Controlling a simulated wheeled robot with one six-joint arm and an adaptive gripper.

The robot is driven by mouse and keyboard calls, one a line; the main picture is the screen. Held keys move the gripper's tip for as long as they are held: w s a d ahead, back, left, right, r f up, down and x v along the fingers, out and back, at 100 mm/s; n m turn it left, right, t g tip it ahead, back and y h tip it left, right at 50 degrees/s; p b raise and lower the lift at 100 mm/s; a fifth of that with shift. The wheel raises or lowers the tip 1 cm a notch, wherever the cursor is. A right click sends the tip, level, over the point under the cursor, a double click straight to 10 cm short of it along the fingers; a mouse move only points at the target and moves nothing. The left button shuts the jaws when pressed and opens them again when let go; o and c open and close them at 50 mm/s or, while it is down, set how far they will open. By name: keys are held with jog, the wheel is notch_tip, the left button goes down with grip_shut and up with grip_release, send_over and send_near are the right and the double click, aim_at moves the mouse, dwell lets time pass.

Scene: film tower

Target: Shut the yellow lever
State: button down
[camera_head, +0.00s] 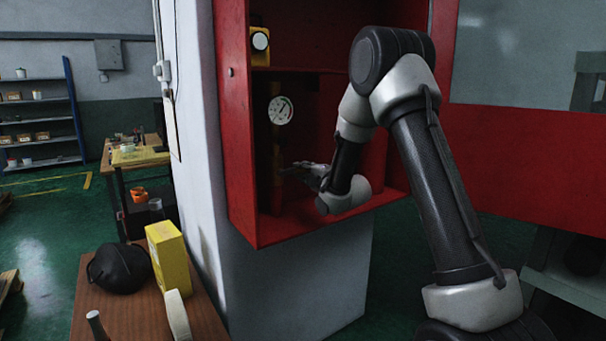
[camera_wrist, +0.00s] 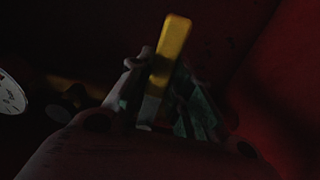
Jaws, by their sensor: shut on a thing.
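The yellow lever (camera_wrist: 172,48) shows in the wrist view as a yellow bar rising from between the fingers, slightly tilted. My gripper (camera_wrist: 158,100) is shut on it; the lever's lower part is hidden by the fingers. In the head view my gripper (camera_head: 300,170) is inside the red cabinet, reaching left towards the dark upright pipe below the gauge. The lever cannot be made out in the head view.
The open red cabinet (camera_head: 240,150) has side walls and a shelf close around my arm. A round white gauge (camera_head: 281,110) sits just above my gripper; it also shows in the wrist view (camera_wrist: 10,94). A wooden table (camera_head: 205,312) holds a yellow box (camera_head: 168,254) and a black bag (camera_head: 118,268).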

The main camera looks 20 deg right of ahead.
dwell(0.4)
jog(key=c, duration=1.3)
grip_release()
jog(key=shift+s, duration=0.1)
jog(key=v, duration=1.2)
jog(key=shift+r, duration=0.1)
